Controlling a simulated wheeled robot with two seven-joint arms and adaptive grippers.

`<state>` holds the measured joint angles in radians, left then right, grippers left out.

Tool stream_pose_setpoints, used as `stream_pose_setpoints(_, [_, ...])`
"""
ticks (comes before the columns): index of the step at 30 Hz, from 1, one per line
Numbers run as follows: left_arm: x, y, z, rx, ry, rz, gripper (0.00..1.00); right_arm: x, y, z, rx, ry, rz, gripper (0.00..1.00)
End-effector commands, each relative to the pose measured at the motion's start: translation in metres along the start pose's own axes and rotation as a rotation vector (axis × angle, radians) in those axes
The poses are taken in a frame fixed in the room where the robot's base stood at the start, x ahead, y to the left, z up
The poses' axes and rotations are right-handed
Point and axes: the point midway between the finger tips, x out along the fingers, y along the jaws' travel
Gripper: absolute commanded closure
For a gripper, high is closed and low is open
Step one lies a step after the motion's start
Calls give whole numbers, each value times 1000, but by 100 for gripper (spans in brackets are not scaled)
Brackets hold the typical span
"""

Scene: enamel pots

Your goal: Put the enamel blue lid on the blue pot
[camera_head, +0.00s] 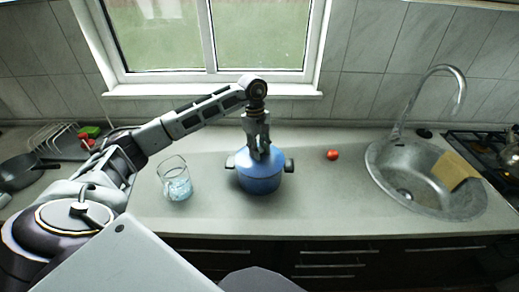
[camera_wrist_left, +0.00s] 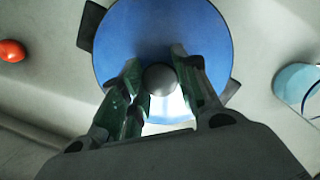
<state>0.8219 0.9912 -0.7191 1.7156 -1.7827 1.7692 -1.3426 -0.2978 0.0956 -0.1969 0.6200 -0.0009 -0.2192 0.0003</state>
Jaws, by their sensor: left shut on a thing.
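The blue pot (camera_head: 261,181) stands on the counter in the middle of the head view, with dark handles at its sides. The enamel blue lid (camera_wrist_left: 150,35) fills the top middle of the left wrist view and shows over the pot's top. I cannot tell whether it rests fully on the rim. Its dark round knob (camera_wrist_left: 160,79) is between the fingers. My left gripper (camera_head: 260,153) points straight down over the pot and is shut on the lid's knob; its fingers also show in the left wrist view (camera_wrist_left: 162,85). My right gripper is not in view.
A glass jug (camera_head: 176,181) stands left of the pot. A red tomato (camera_head: 332,155) lies to the right on the counter (camera_head: 320,205). Farther right are a sink (camera_head: 425,200) with a tap and a stove. A dish rack and a pan are at the far left.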

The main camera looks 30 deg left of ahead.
Motion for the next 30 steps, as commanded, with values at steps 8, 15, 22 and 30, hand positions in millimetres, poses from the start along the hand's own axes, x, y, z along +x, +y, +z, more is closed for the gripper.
stream_pose_setpoints(8, [0,0,0,0,0,1,92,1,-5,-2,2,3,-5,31])
stream_pose_setpoints(15, [0,0,0,0,0,1,64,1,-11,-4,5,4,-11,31])
stream_pose_setpoints(22, [0,0,0,0,0,0,44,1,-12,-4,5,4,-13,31])
stream_pose_setpoints(30, [0,0,0,0,0,-1,44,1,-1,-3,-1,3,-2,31])
